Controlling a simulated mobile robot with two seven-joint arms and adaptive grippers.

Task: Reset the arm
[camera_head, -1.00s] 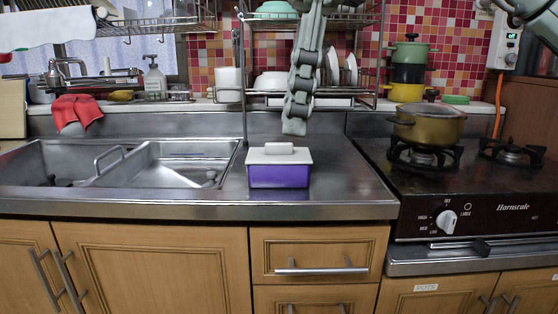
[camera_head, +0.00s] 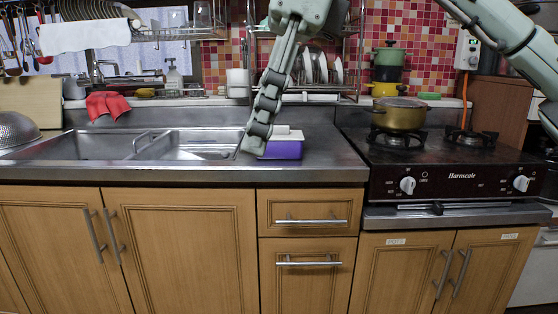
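My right gripper (camera_head: 256,140) hangs downward, slightly tilted, in the upper middle of the head view. Its arm comes in from the upper right. Its fingers appear side-on as one narrow jointed shape, so the gap between them cannot be judged. The fingertips overlap the left part of a purple box with a white lid (camera_head: 284,149) on the counter; I cannot tell whether they touch it. Nothing is visibly held. My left gripper is not in view. Several utensils (camera_head: 22,38) hang at the upper left.
The sink (camera_head: 100,146) lies left of the box, with a metal colander (camera_head: 16,130) at its left. A stove (camera_head: 450,165) with an olive pot (camera_head: 402,113) stands to the right. Wire dish racks (camera_head: 358,60) hang behind the gripper. The counter right of the box is clear.

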